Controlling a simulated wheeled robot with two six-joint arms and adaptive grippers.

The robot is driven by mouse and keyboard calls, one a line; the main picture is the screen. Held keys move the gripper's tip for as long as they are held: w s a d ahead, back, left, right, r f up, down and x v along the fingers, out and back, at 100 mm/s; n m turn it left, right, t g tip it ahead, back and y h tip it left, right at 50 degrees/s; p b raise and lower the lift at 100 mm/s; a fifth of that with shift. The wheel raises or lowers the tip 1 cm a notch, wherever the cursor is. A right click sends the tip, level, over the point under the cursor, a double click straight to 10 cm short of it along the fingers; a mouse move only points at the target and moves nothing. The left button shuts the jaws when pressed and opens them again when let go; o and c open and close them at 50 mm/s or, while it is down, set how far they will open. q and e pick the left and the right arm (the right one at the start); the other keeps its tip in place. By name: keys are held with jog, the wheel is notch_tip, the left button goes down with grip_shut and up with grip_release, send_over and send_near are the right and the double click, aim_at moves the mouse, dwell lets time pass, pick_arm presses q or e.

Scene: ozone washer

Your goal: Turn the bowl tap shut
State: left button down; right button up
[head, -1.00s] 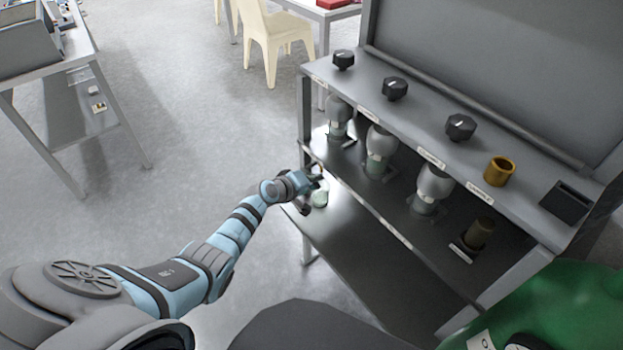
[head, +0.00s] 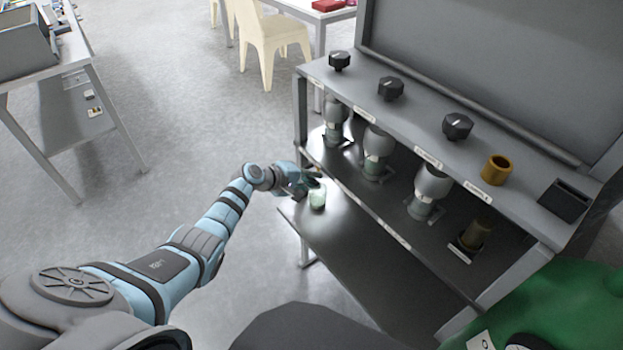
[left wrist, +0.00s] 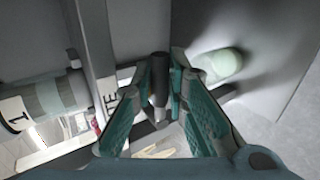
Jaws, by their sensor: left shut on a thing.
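My left gripper (head: 312,183) is at the front left end of the washer bench, just above and beside a small pale green vessel (head: 317,198). In the left wrist view its teal fingers (left wrist: 161,85) are closed on a dark narrow piece (left wrist: 158,72), which looks like the bowl tap. The fingers hide part of it, and I cannot read how far it is turned. The pale vessel (left wrist: 217,64) shows to the right of the fingers there, apart from them. My right gripper is not in view.
The upper shelf carries black knobs (head: 390,88), a brass cup (head: 496,169) and a black box (head: 564,200). Glass vessels (head: 378,145) hang below it. A lower shelf (head: 350,245) is mostly bare. A green rounded body (head: 570,310) fills the lower right corner.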

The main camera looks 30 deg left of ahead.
pick_arm(q)
jog(key=c, duration=1.6)
grip_release()
jog(key=shift+o, duration=0.2)
jog(key=shift+a, duration=0.1)
jog(key=v, duration=1.2)
